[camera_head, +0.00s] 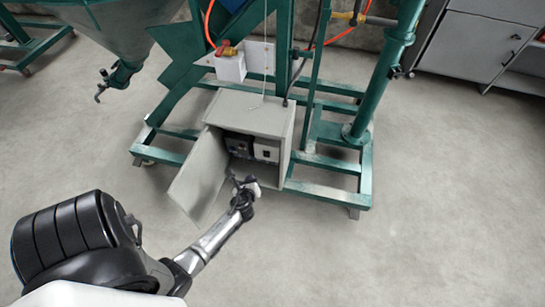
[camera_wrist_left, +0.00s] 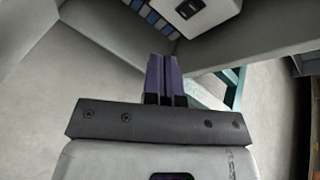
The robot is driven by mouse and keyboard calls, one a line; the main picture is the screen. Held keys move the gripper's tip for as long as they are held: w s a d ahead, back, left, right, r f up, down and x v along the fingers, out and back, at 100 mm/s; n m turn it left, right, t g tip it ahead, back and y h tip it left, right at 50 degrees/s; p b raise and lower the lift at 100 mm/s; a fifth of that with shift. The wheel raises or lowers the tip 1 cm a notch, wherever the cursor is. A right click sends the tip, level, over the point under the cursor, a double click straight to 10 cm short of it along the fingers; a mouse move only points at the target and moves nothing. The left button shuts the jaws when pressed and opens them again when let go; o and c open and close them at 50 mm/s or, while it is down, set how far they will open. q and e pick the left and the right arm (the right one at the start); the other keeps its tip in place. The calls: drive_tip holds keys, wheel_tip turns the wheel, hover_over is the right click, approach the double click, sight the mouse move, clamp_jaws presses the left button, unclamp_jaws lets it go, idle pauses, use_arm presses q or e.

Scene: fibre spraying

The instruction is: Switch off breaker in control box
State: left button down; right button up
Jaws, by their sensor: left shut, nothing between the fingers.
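The grey control box (camera_head: 247,109) stands on the green frame with its door (camera_head: 196,178) swung open to the left. Inside, a dark unit (camera_head: 239,146) sits on the left and a pale unit with a small dark switch (camera_head: 266,152) on the right. My left gripper (camera_head: 243,182) is just in front of and below the opening, apart from the units. In the left wrist view its purple fingers (camera_wrist_left: 165,72) are together and empty. Ahead of them is a pale unit (camera_wrist_left: 208,17) with a dark switch (camera_wrist_left: 190,8), beside a row of blue parts (camera_wrist_left: 155,18). I cannot tell the switch's position.
The green wheeled frame (camera_head: 335,197) surrounds the box, with a post (camera_head: 379,85) at its right. A white box with a red valve (camera_head: 230,67) hangs above. Grey cabinets (camera_head: 470,50) stand at the back right. The floor in front is clear.

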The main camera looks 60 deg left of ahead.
use_arm(q)
drive_tip(key=shift+w+d+r+m+t+h, duration=0.1)
drive_tip(key=shift+w+d+m+t+h, duration=0.15)
drive_tip(key=shift+m, duration=0.85)
drive_tip(key=shift+w+d+r+m+t+h, duration=0.15)
drive_tip(key=shift+w+m+t, duration=0.2)
drive_tip(key=shift+m, duration=0.75)
drive_tip(key=shift+w+d+r+m+t+h, duration=0.1)
drive_tip(key=shift+w+d+m+t, duration=0.15)
drive_tip(key=shift+m, duration=0.85)
drive_tip(key=b, duration=0.6)
approach(266, 154)
drive_tip(key=x, duration=0.2)
drive_tip(key=f+x, duration=0.1)
drive_tip(key=x, duration=0.2)
drive_tip(key=shift+a+f, duration=0.1)
drive_tip(key=shift+w+a, duration=0.6)
drive_tip(key=shift+w, duration=0.15)
